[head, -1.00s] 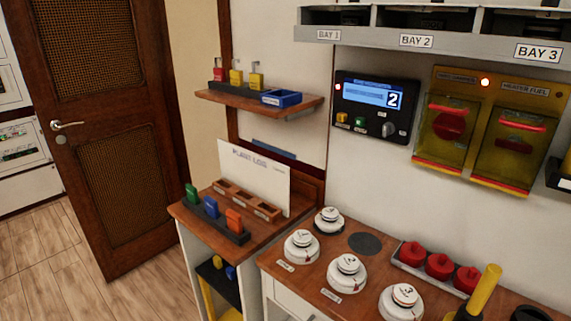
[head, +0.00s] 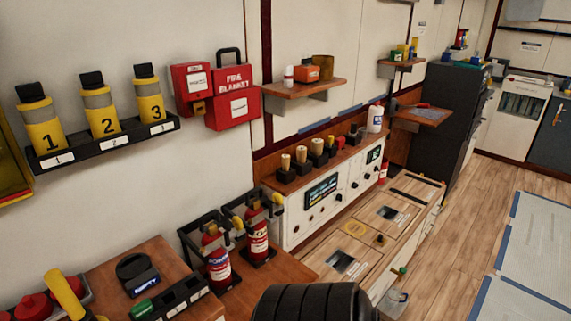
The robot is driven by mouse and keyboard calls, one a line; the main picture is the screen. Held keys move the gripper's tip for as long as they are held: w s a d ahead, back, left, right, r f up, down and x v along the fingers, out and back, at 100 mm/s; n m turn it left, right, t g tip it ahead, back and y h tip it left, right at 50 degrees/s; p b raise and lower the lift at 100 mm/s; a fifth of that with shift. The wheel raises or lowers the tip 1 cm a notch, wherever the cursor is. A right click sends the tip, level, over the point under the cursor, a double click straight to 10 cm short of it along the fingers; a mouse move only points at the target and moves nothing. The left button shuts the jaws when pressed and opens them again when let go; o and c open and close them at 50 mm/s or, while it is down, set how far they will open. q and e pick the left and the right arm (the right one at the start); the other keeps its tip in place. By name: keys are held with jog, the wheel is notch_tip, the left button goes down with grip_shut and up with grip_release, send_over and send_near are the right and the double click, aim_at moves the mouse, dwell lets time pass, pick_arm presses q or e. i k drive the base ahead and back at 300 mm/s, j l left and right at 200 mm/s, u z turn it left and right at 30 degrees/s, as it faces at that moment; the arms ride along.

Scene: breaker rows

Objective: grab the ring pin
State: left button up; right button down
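I cannot make out a ring pin for certain at this size. Two red fire extinguishers stand upright in black brackets on the wooden counter in the head view. The nearer one (head: 218,265) has a blue-and-white label. The farther one (head: 258,238) has a pale label and stands just right of it. Black handles and small yellow parts show around their tops, too small to tell apart. Neither of my grippers shows in the head view.
A black ribbed rounded shape (head: 315,303) fills the bottom middle, in front of the counter. Yellow numbered canisters (head: 107,112) stand on a wall rack at left. A red fire blanket box (head: 232,98) hangs on the wall. Open wooden floor (head: 480,190) lies at right.

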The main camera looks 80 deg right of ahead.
aim_at(237, 224)
jog(key=l+z, duration=0.1)
jog(key=z, duration=1.95)
jog(key=i+l+u, duration=0.1)
jog(key=l, duration=0.2)
jog(key=i+l, duration=0.15)
jog(key=l, duration=0.2)
jog(key=j+u, duration=0.05)
